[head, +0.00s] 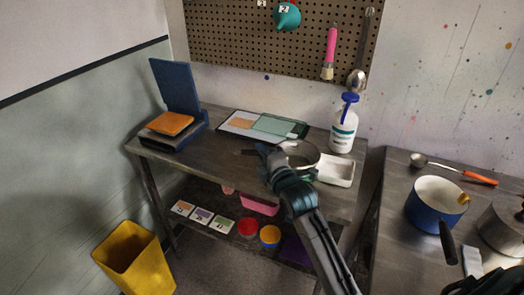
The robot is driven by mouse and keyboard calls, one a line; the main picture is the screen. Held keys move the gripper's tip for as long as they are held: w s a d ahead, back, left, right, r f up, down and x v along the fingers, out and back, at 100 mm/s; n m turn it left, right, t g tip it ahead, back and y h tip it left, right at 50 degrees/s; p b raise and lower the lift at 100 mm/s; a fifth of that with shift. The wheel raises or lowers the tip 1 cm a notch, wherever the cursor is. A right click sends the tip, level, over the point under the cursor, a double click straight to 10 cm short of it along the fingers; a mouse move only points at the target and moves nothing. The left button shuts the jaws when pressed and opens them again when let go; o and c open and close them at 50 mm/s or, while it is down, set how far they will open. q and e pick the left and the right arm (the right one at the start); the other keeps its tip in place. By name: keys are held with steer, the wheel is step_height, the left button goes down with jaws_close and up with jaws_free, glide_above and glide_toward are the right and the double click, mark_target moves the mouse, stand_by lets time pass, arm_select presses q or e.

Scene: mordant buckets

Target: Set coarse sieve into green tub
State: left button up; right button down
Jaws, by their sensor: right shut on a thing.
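My right gripper (264,151) is over the wooden table, its arm coming in from the lower right. I see no green tub. My left gripper is not in view.
A white tray (336,170) and a spray bottle (343,132) stand to the right. A blue scale-like stand (176,90) is at the left. A yellow bin (130,255) stands on the floor; a blue pot (425,208) is far right.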

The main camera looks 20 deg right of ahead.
steer(key=shift+f, duration=0.15)
steer(key=shift+p, duration=0.3)
stand_by(0.6)
steer(key=shift+p, duration=0.35)
steer(key=shift+f, duration=0.15)
stand_by(0.8)
steer(key=c, duration=1.5)
jaws_free()
steer(key=shift+o, duration=0.2)
steer(key=s+b, duration=0.2)
steer(key=s, duration=0.9)
steer(key=shift+b, duration=0.35)
